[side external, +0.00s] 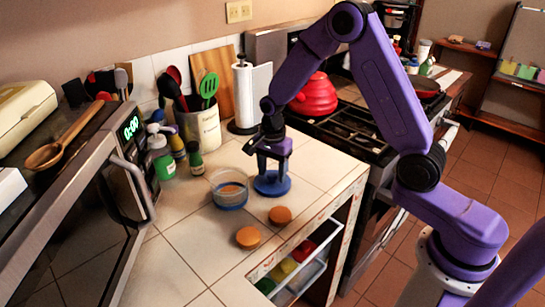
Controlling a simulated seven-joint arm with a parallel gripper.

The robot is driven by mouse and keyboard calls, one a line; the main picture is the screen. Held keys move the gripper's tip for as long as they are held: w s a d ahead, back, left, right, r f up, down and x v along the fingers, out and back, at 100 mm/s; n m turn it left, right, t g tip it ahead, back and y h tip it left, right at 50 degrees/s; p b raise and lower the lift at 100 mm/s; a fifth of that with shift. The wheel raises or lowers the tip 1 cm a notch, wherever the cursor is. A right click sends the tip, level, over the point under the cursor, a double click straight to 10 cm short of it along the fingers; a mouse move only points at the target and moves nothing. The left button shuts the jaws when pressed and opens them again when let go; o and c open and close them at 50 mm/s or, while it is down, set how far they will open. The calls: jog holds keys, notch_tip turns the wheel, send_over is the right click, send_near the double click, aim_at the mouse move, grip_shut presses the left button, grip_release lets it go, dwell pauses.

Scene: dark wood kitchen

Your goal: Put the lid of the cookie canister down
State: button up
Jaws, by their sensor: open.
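The cookie canister (229,197) is a clear round jar with a blue base. It stands open-topped on the tiled counter, with something brownish inside. The round blue lid (272,186) appears to lie flat on the counter to the right of the canister, apart from it. My gripper (271,168) points down right over the lid and is open. Its fingertips are close to the lid's top; I cannot tell whether they touch it, and any knob on the lid is hidden.
Two round orange-brown cookies (280,215) lie on the counter in front. Bottles (163,160), a utensil crock (200,128) and a paper towel holder (245,95) stand behind. The stove with a red pot (317,96) is at right, an open drawer (300,262) in front. Bare tiles surround the lid.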

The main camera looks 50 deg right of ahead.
aim_at(272, 174)
notch_tip(272, 174, up, 12)
dwell(0.4)
jog(key=s+a+r+n, duration=0.1)
jog(key=s+a+n, duration=0.1)
jog(key=s+n, duration=2.5)
jog(key=s, duration=0.4)
jog(key=shift+s+a+n, duration=0.2)
jog(key=shift+s+n, duration=0.1)
jog(key=shift+s, duration=0.05)
